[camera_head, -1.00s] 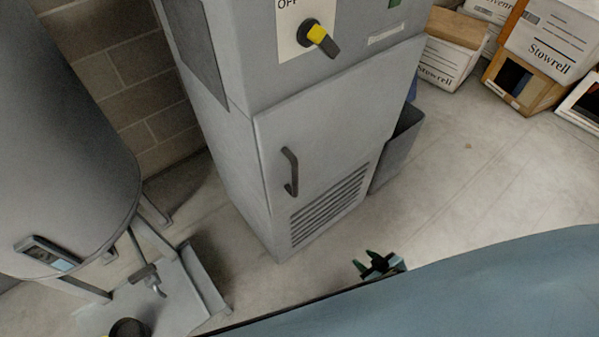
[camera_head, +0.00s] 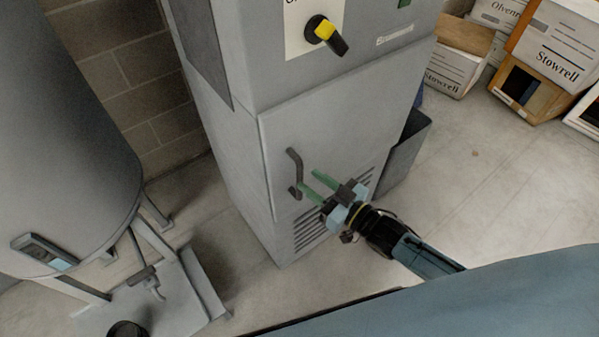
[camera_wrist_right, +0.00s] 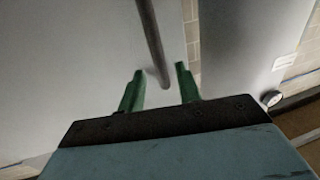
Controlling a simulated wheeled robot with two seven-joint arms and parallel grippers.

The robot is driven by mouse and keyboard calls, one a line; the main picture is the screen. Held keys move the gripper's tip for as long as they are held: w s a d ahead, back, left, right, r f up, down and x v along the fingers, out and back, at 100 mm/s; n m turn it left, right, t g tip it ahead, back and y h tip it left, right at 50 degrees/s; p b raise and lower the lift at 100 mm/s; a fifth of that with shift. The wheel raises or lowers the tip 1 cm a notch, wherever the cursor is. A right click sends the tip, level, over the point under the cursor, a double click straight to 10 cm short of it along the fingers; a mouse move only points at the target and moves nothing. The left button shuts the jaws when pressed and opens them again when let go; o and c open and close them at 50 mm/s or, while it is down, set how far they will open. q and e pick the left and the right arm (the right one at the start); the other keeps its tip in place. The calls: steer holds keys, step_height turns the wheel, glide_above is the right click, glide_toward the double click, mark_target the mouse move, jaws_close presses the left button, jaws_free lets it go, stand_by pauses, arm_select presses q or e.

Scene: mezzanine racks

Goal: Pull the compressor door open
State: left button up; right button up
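The grey compressor door (camera_head: 345,125) is closed on the front of the grey cabinet, with vent slots at its lower right. Its dark bar handle (camera_head: 293,170) stands upright near the door's left edge. My right gripper (camera_head: 309,180) is open just right of the handle's lower part, its two green fingers pointing toward it. In the right wrist view the handle (camera_wrist_right: 152,45) comes down from the top and ends between the open fingers (camera_wrist_right: 158,82), apart from both. My left gripper is not in view.
A grey tank (camera_head: 65,150) stands at the left, with a drain valve and a plate below it. A dark bin (camera_head: 405,155) stands against the cabinet's right side. Boxes (camera_head: 545,50) are stacked at the back right.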

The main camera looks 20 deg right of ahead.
mark_target(302, 175)
steer(key=x, duration=0.5)
jaws_close()
